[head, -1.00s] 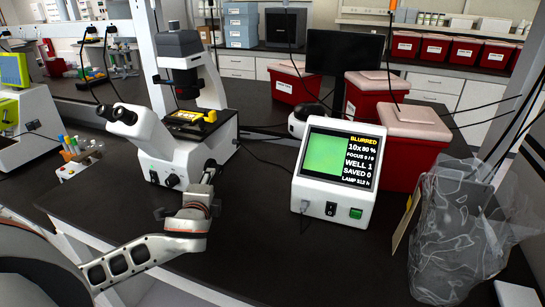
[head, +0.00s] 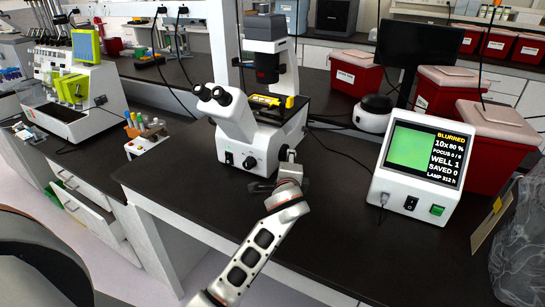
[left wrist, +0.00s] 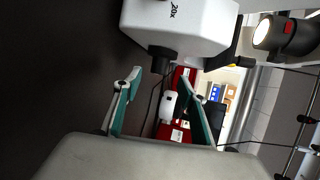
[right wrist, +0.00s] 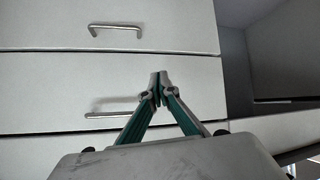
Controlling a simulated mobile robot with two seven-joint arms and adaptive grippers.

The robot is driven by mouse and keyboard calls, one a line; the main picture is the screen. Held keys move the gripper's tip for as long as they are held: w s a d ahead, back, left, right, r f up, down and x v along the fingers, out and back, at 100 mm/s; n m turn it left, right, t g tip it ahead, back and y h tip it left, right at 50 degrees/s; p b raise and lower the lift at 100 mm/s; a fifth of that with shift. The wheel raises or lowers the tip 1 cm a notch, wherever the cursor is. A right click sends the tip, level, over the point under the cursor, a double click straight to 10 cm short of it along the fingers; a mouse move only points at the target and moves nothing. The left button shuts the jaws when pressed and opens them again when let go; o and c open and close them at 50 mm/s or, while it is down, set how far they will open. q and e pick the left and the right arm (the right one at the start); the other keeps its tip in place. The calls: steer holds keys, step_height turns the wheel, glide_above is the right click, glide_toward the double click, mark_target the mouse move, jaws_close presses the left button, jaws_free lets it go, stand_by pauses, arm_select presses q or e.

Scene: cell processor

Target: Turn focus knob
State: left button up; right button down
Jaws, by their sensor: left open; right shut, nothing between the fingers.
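The white microscope (head: 262,143) stands on the dark bench in the head view. A dark round knob (head: 249,162) shows low on its near side. My left gripper (head: 288,156) is close beside the base's right side, its fingers mostly hidden. In the left wrist view the left gripper (left wrist: 161,79) is open. A short black knob (left wrist: 160,59) sticks out from the white body marked 20x, just beyond and between the fingertips; contact cannot be told. The display unit (head: 414,163) reads BLURRED. My right gripper (right wrist: 159,84) is shut and empty in the right wrist view.
Drawer fronts with metal handles (right wrist: 115,28) face the right gripper. Red bins (head: 489,145) stand behind the display unit. The bench in front of the display is clear.

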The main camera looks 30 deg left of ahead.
arm_select(q)
steer(key=shift+x, duration=3.95)
steer(key=shift+d, duration=0.2)
steer(key=c, duration=1.1)
